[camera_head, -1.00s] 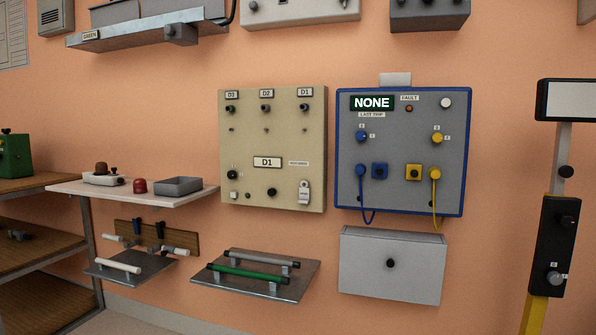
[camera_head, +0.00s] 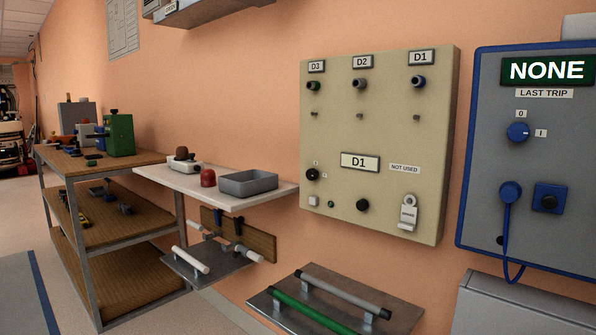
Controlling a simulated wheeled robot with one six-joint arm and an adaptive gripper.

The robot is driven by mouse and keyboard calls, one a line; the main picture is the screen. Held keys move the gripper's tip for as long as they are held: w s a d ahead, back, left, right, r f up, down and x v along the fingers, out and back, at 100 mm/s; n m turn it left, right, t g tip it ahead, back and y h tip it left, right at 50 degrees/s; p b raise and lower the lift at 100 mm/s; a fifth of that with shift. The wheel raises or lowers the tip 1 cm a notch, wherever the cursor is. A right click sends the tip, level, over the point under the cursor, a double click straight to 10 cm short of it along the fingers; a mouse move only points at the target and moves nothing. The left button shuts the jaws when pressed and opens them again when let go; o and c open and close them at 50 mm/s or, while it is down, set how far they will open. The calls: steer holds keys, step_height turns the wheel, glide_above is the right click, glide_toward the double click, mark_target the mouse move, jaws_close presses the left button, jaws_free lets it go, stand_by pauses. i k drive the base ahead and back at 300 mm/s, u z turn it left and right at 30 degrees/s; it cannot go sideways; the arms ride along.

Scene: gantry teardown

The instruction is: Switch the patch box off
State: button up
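No box carries a readable "patch box" label. A beige panel box (camera_head: 378,130) hangs on the wall with D3, D2 and D1 sockets on top and a D1 display plate (camera_head: 360,162) in the middle. A black rotary knob (camera_head: 312,174) with small marks sits at its lower left; its setting is too small to tell. A green button or lamp (camera_head: 331,204) is below. A blue-edged grey box (camera_head: 484,165) at the right reads NONE, LAST TRIP. Its blue knob (camera_head: 517,132) has 0 above and I to the right. A blue lead hangs below. My gripper is not in view.
A white shelf (camera_head: 225,197) with a grey tray (camera_head: 248,183) juts out left of the beige box. A metal shelf with green and grey bars (camera_head: 335,300) juts out below. A wooden rack (camera_head: 110,220) stands at left. Floor at the lower left looks clear.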

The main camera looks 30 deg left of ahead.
mark_target(312, 174)
steer(key=u, duration=0.9)
steer(key=i, duration=0.95)
steer(key=u, duration=1.05)
